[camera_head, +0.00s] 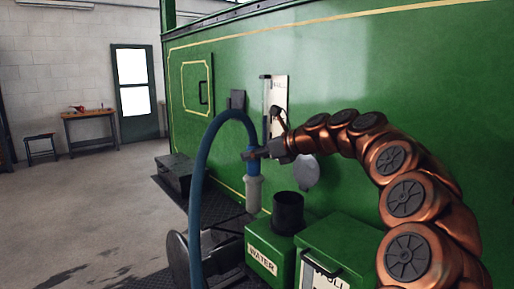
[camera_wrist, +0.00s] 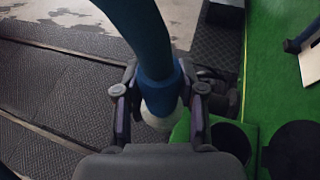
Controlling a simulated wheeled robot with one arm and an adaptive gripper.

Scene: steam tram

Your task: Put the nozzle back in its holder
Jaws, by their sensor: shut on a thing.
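The nozzle (camera_head: 253,192) is pale grey and hangs tip down below a blue hose (camera_head: 197,190). My gripper (camera_head: 251,154) is shut on it near the hose end. In the wrist view its blue collar (camera_wrist: 160,92) sits between the two fingers, with the pale lower part (camera_wrist: 158,122) partly hidden below. The nozzle hangs left of the black round filler opening (camera_head: 288,208) and apart from it. A small dark bracket (camera_head: 237,98) on the green tram wall, above and behind the hose, may be the holder; I cannot tell for sure.
The green WATER box (camera_head: 262,262) and another green box (camera_head: 345,245) stand at the front. A grey round lid (camera_head: 306,172) is by the filler. A pale plate with a lever (camera_head: 278,95) is on the wall. A dark box (camera_head: 174,172) stands left. Open floor lies farther left.

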